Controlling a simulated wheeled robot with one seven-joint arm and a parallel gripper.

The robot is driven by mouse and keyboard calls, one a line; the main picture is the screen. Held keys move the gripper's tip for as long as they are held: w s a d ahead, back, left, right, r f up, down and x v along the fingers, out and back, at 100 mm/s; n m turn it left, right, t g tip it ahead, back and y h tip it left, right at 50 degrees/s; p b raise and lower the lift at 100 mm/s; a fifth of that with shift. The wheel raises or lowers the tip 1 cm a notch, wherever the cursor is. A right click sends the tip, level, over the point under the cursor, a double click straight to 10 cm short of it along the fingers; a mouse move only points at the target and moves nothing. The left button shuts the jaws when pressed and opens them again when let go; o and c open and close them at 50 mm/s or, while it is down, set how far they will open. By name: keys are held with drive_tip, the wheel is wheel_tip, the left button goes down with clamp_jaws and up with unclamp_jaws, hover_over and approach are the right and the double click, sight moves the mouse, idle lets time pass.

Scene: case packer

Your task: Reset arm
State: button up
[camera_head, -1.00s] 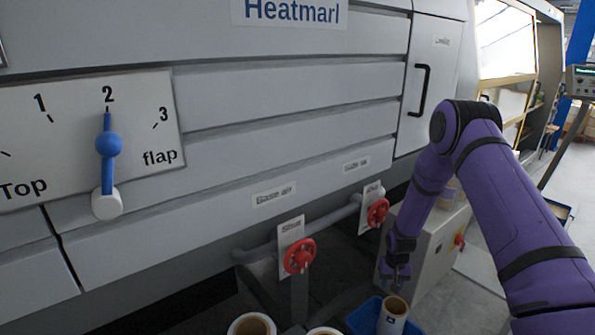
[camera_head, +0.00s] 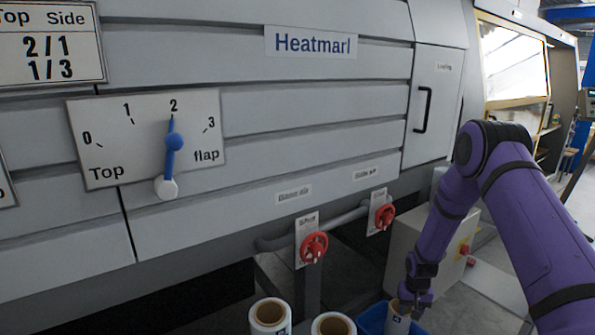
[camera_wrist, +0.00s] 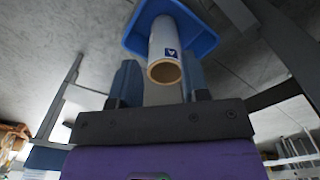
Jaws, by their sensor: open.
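My purple arm comes in from the right in the head view. My gripper (camera_head: 408,304) hangs at the lower right, close to a white roll with a brown core (camera_head: 397,322) in a blue bin (camera_head: 372,318). In the wrist view my gripper (camera_wrist: 158,85) is open, its two blue-grey fingers apart. The roll (camera_wrist: 165,45) shows beyond and between the fingers, with the blue bin (camera_wrist: 204,42) behind it. No object is visibly held. Whether the fingers touch the roll cannot be told.
A Heatmarl machine (camera_head: 330,90) fills the left and middle. Its Top flap dial (camera_head: 145,137) has a blue lever at 2. Two red valve wheels (camera_head: 314,247) sit on pipes below. White rolls (camera_head: 269,316) stand at the bottom. A grey box (camera_head: 425,245) stands behind my arm.

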drive_tip(key=s+a+r+t, duration=0.1)
drive_tip(key=s+r, duration=0.2)
drive_tip(key=r, duration=0.9)
drive_tip(key=s+a+r+n+t, duration=0.1)
drive_tip(key=s+r, duration=0.2)
drive_tip(key=r, duration=1)
drive_tip(key=s+r+t, duration=0.1)
drive_tip(key=s+r, duration=0.1)
drive_tip(key=r, duration=1)
drive_tip(key=s+a+r, duration=0.2)
drive_tip(key=s+r, duration=0.9)
drive_tip(key=s, duration=0.2)
drive_tip(key=s+r+t, duration=0.1)
drive_tip(key=s+r, duration=0.1)
drive_tip(key=s, duration=0.6)
drive_tip(key=s+a+r+n+t, duration=0.1)
drive_tip(key=s+r, duration=0.1)
drive_tip(key=s, duration=0.6)
drive_tip(key=shift+s, duration=0.35)
